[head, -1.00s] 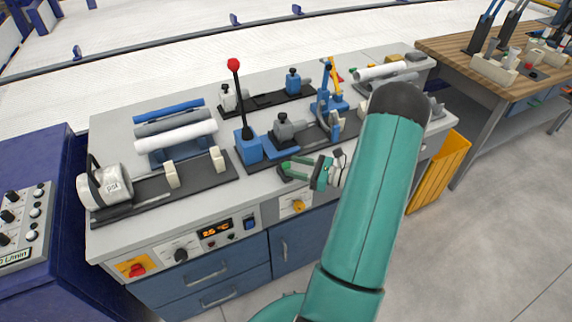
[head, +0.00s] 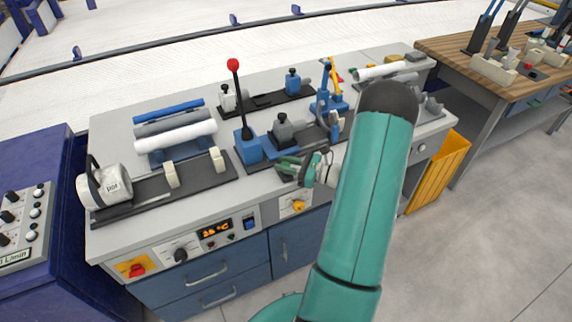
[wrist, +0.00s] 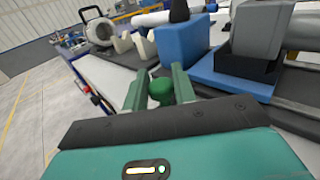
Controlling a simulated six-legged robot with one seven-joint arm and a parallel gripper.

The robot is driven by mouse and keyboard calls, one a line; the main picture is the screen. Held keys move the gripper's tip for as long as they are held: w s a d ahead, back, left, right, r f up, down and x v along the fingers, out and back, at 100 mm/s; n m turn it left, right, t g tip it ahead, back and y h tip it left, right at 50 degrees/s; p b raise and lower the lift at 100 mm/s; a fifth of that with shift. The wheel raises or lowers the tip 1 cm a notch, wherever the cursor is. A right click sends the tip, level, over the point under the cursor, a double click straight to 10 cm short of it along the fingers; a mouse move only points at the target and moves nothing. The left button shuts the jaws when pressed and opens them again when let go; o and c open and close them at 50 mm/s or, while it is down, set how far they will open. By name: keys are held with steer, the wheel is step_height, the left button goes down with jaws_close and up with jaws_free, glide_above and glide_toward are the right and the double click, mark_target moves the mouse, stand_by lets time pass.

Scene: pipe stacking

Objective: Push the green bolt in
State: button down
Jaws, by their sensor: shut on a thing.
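The green bolt (wrist: 161,90) shows its rounded head between my two green fingers in the wrist view. My gripper (wrist: 160,88) is shut on it. The bolt's shaft and the hole it sits in are hidden, so I cannot tell how deep it is. In the head view my gripper (head: 287,167) is at the bench's front edge, by the black base plate and just right of the blue block (head: 249,147) with the red-knobbed lever. The bolt cannot be made out there. In the wrist view the blue block (wrist: 185,48) stands just beyond the fingers.
A grey clamp on a blue base (head: 283,132) stands just behind my gripper. A control panel (head: 215,233) is on the bench front. The floor at right is open.

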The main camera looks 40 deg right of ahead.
steer(key=shift+w+d, duration=0.2)
steer(key=shift+w, duration=0.45)
steer(key=shift+w+d, duration=0.2)
steer(key=shift+w, duration=0.4)
steer(key=c, duration=1.4)
jaws_free()
steer(key=shift+o, duration=1.2)
steer(key=shift+w, duration=0.2)
steer(key=shift+s, duration=0.2)
steer(key=v, duration=1.4)
steer(key=shift+a+r, duration=0.1)
